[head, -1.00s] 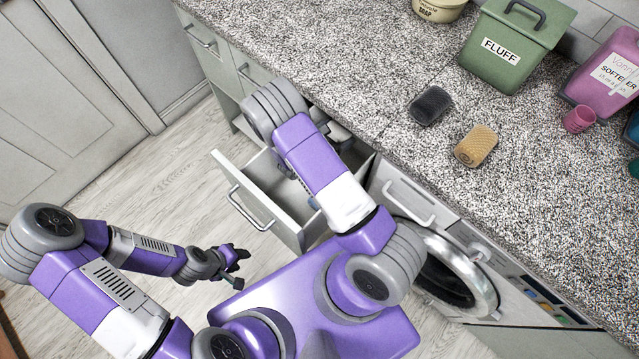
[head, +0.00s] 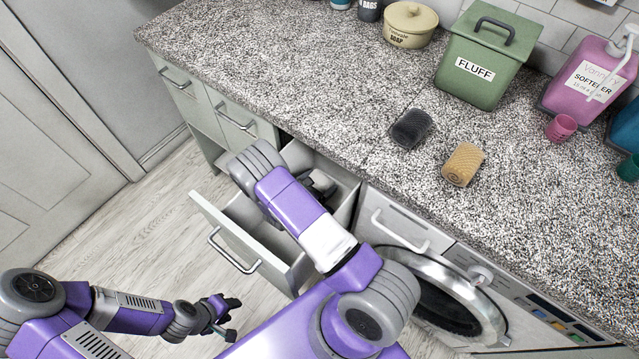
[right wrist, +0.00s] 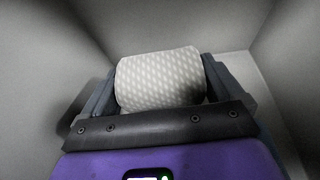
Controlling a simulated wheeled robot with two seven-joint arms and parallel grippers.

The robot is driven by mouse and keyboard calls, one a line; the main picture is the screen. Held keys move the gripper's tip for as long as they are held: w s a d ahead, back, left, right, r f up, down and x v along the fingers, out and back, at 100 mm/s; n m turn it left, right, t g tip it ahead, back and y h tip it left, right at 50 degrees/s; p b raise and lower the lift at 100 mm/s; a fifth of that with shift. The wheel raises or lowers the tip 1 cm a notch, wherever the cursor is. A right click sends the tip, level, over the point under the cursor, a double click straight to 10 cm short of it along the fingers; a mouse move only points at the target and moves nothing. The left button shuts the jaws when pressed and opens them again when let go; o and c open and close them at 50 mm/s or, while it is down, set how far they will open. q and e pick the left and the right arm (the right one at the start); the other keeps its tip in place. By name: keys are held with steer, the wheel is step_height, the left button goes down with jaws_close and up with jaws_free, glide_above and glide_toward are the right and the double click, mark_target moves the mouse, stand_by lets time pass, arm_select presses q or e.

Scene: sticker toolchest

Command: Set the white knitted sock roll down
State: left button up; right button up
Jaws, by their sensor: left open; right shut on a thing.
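The white knitted sock roll (right wrist: 160,78) shows in the right wrist view, pale with a small light pattern. My right gripper (right wrist: 160,95) is shut on it, with a dark finger on each side. Pale walls rise around them, inside the open drawer (head: 240,240). Whether the roll touches the drawer floor I cannot tell. My left gripper (head: 224,316) is open and empty, low over the floor left of the drawer.
On the speckled counter (head: 300,80) stand a dark sock roll (head: 410,129), a tan sock roll (head: 463,164), a green FLUFF box (head: 483,58), a pink softener jug (head: 590,80) and a soap pot (head: 411,25). A washing machine (head: 450,300) is right of the drawer.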

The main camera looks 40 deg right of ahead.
mark_target(316, 186)
steer(key=shift+f, duration=0.55)
steer(key=o, duration=0.7)
steer(key=shift+s+f, duration=0.1)
steer(key=shift+r, duration=0.55)
steer(key=p+v, duration=0.2)
steer(key=v, duration=0.4)
steer(key=shift+r, duration=0.15)
steer(key=shift+s+a+r, duration=0.15)
steer(key=shift+a+r, duration=0.05)
steer(key=shift+a, duration=0.5)
